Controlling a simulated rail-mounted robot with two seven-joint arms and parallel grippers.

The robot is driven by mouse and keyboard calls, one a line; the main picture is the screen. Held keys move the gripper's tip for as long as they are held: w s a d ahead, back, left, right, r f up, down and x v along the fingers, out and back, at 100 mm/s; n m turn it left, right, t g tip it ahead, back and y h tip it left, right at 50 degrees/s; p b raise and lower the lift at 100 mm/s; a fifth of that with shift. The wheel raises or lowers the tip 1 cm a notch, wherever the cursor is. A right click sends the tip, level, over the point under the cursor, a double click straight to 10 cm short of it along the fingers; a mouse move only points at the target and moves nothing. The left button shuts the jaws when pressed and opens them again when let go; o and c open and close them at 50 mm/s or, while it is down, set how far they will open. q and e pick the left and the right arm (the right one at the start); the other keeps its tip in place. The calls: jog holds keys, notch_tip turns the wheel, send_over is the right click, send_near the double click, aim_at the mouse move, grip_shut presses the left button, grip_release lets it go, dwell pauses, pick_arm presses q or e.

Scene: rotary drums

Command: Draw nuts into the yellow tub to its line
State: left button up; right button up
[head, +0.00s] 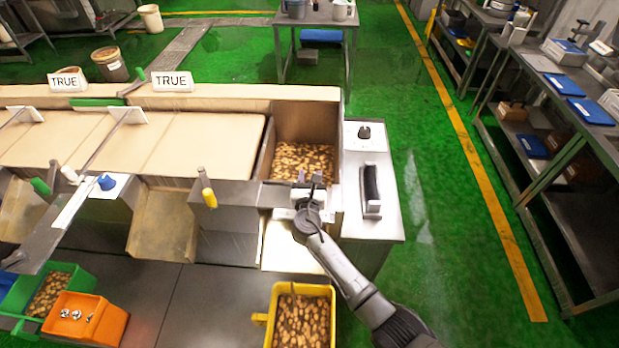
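The yellow tub (331,291) stands at the bottom centre, cut off by the picture's lower edge. It holds a bed of brown nuts (301,322); I cannot make out its line. A bin of nuts (303,160) sits above and behind it in the machine. My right gripper (309,182) is at the front edge of that bin, over the metal outlet (290,248). Its fingers are at a small pale metal part there; I cannot tell whether they grip it. My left gripper is not in view.
A control box (372,226) with a knob and black handle stands right of the bin. An orange tub (112,325) and a green tub (82,284) with nuts stand lower left. Levers with yellow, blue and green grips rise along the machine. Green floor is clear to the right.

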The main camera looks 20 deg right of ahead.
jog(key=shift+o, duration=1)
jog(key=v, duration=1.3)
jog(key=shift+s+a+p, duration=0.2)
jog(key=shift+s+p, duration=0.15)
jog(key=shift+p, duration=0.05)
dwell(4.0)
